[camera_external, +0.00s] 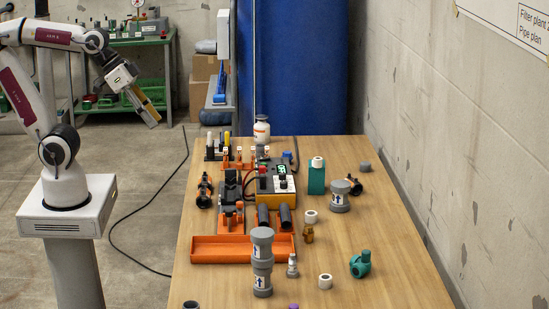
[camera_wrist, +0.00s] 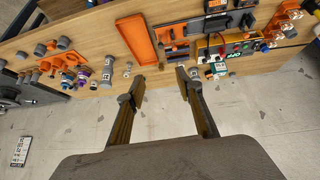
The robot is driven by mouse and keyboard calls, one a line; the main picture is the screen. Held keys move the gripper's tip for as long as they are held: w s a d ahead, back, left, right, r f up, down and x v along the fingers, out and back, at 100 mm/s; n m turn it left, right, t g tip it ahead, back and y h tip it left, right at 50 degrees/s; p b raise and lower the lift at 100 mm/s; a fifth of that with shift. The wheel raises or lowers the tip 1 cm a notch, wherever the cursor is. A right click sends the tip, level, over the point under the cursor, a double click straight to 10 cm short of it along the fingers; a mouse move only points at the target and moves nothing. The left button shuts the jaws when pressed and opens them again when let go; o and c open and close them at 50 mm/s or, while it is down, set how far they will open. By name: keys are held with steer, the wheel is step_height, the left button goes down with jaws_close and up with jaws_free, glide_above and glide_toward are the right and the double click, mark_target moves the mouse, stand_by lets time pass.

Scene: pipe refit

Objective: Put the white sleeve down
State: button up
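My gripper (camera_external: 148,112) hangs in the air to the left of the table, well away from everything on it. In the wrist view my gripper (camera_wrist: 161,86) has its two long fingers wide apart, with nothing held between them. Several short white sleeve-like rings are on the table side. One white ring (camera_external: 325,281) stands on the wood near the front. A third white ring (camera_external: 317,162) sits on top of a teal block. I cannot tell which is the task's white sleeve.
The wooden table (camera_external: 390,230) holds an orange tray (camera_external: 220,250), grey pipe pieces (camera_external: 262,263), a teal valve fitting (camera_external: 360,264) and a yellow-black control box (camera_external: 277,183). The wall runs along the right side. The front right tabletop is fairly clear.

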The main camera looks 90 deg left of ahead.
steer(key=s+a+f+g, duration=0.1)
steer(key=s+a+f, duration=0.1)
steer(key=s, duration=0.5)
steer(key=shift+f+y, duration=0.4)
steer(key=shift+f, duration=0.35)
steer(key=shift+o, duration=0.6)
stand_by(0.6)
steer(key=w+d+r+n+t+h, duration=0.1)
steer(key=w+d+r, duration=0.1)
steer(key=w, duration=0.8)
steer(key=w+d+r+t, duration=0.1)
steer(key=w+r+t, duration=0.15)
steer(key=w, duration=0.85)
steer(key=w+a+f+n+t+y, duration=0.1)
steer(key=w+a, duration=0.1)
steer(key=w, duration=0.7)
steer(key=w+a+f+n+t, duration=0.1)
steer(key=w, duration=0.7)
steer(key=w+a+f+n+y, duration=0.45)
steer(key=w+a+f, duration=0.45)
steer(key=w, duration=0.3)
steer(key=n+g+y, duration=0.1)
steer(key=n+y, duration=0.1)
steer(key=y, duration=0.4)
glide_toward(318, 162)
steer(key=a, duration=0.1)
steer(key=w+a, duration=0.1)
steer(key=a, duration=0.1)
steer(key=shift+w+f, duration=0.2)
steer(key=shift+f, duration=0.1)
